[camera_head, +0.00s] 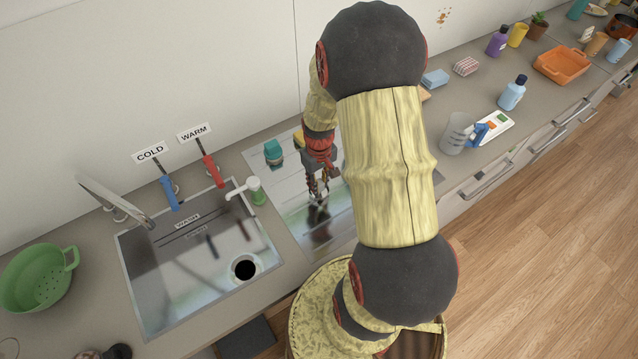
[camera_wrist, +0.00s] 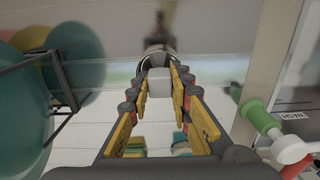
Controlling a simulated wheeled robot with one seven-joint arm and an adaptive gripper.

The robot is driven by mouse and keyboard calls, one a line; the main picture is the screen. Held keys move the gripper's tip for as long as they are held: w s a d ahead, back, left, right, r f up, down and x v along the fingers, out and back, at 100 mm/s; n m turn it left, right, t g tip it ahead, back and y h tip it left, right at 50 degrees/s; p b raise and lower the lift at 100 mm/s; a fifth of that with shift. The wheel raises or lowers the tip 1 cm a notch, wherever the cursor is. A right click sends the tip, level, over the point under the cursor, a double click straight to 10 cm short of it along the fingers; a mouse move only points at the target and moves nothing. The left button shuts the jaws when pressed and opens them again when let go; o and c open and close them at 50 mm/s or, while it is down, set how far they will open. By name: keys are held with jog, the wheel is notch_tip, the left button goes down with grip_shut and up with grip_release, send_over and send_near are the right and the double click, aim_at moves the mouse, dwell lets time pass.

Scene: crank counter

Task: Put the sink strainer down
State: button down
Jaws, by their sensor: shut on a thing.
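The sink strainer shows in the wrist view as a pale grey knob (camera_wrist: 155,75) with a round metal rim beyond it. My gripper (camera_wrist: 155,82) is shut on the knob, one fingertip on each side. In the head view my gripper (camera_head: 318,196) points down over the steel drainboard (camera_head: 290,222), right of the sink. The strainer is small and mostly hidden there, so I cannot tell whether it touches the steel. The sink basin (camera_head: 165,285) has an uncovered dark drain hole (camera_head: 244,269) at its lower right.
A green-and-white fitting (camera_head: 257,191) stands between sink and drainboard. Blue COLD (camera_head: 169,193) and red WARM (camera_head: 213,171) levers stand behind the sink. A green colander (camera_head: 38,280) sits at left. My arm hides the counter's middle.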

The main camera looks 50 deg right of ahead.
jog(key=shift+f, duration=0.1)
jog(key=c, duration=1.6)
grip_release()
notch_tip(320, 180, up, 12)
jog(key=p, duration=0.1)
jog(key=w+a+r+n+t, duration=0.1)
jog(key=a+r+t, duration=0.1)
jog(key=a+r, duration=0.9)
jog(key=s+a+r+t, duration=0.1)
jog(key=s+a+r, duration=0.2)
jog(key=a, duration=0.1)
jog(key=s+a+r+n+t, duration=0.1)
jog(key=s+a+r, duration=0.1)
jog(key=a+r, duration=0.2)
jog(key=s+a+r+t, duration=0.1)
jog(key=s+a+r, duration=0.2)
jog(key=r, duration=0.1)
jog(key=shift+s+a+r+n+t, duration=0.15)
jog(key=shift+s+a+n+t, duration=0.15)
jog(key=shift+a, duration=0.1)
